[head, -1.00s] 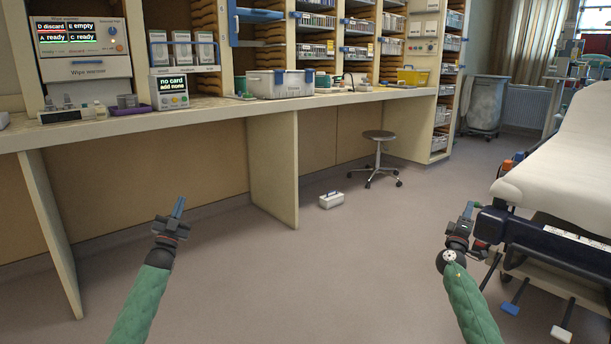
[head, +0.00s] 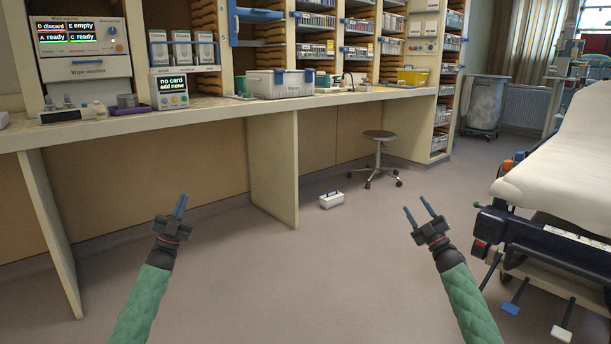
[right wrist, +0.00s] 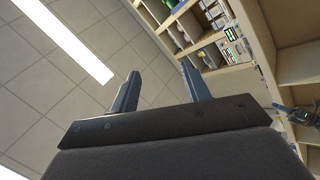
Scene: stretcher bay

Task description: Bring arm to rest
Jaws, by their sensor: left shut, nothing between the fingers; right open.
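My left gripper (head: 180,207) is shut and empty, held over the open floor in front of the counter in the head view. My right gripper (head: 419,212) is open and empty, held over the floor to the left of the stretcher, with its two blue fingers apart. Its spread fingers also show in the right wrist view (right wrist: 160,92), with nothing between them. Both arms come up from the bottom of the head view in green sleeves and touch nothing.
The stretcher (head: 565,175) stands at the right, near my right arm. A long counter (head: 215,108) runs along the back left. A stool (head: 380,137) and a small white box (head: 331,200) stand on the floor. The middle floor is clear.

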